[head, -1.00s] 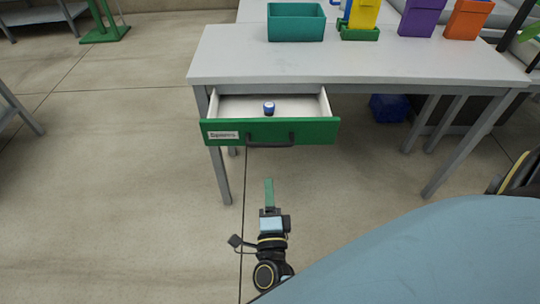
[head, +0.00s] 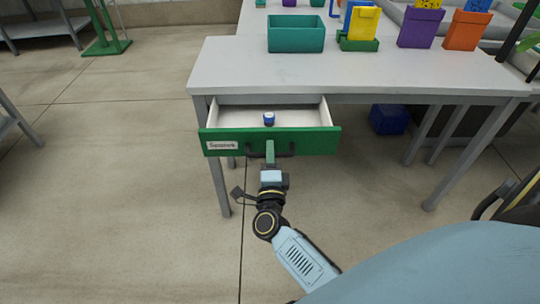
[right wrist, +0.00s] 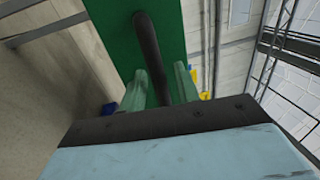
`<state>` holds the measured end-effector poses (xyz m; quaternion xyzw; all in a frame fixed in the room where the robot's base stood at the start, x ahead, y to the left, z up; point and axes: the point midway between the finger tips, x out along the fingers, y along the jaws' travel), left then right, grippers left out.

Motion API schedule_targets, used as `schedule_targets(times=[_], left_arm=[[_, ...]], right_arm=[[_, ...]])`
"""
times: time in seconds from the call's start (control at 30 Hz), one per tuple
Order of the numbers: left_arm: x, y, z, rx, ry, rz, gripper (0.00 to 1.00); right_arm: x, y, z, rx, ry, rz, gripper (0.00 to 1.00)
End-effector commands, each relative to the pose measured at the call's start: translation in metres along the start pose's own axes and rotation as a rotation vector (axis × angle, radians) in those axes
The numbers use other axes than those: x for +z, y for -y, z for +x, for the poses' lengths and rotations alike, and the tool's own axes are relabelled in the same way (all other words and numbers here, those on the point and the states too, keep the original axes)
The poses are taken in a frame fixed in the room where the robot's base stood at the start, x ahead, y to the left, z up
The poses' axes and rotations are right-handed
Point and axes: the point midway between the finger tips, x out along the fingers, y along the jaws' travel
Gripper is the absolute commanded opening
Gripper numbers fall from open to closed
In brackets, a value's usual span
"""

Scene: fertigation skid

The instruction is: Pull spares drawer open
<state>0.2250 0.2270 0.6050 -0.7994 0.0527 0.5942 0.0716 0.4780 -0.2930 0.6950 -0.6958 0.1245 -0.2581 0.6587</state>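The spares drawer (head: 310,142) has a green front with a white label and a dark bar handle (head: 285,154). It stands partly open under the grey table, and its pale inside shows. A small blue-and-white item (head: 269,119) sits in it. My right gripper (head: 270,151) is at the handle, in front of the drawer. In the right wrist view the two green fingers (right wrist: 160,88) are on either side of the dark handle (right wrist: 148,45), apart, with a gap visible beside the bar. My left gripper is not in view.
The grey table (head: 230,70) carries a teal bin (head: 296,38) and yellow, purple and orange containers. A blue crate (head: 389,118) is under the table at right.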

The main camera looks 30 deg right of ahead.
Motion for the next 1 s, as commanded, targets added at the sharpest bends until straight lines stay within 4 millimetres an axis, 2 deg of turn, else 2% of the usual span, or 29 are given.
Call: schedule_targets(times=[0.23, 0.5, 0.8, 0.87, 1.0], left_arm=[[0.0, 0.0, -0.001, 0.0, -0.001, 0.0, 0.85], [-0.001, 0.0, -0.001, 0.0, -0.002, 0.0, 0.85], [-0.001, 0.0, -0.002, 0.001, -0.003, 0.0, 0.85], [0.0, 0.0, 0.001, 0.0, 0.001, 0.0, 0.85], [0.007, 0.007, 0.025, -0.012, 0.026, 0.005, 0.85]], right_arm=[[0.0, 0.0, 0.001, 0.0, 0.0, -0.001, 0.32], [0.0, 0.0, 0.001, 0.0, 0.001, -0.001, 0.0], [0.0, 0.0, -0.003, 0.001, 0.001, -0.001, 0.0], [0.0, 0.002, -0.009, 0.003, 0.002, -0.002, 0.0], [0.001, 0.007, -0.037, 0.007, 0.003, -0.003, 0.0]])
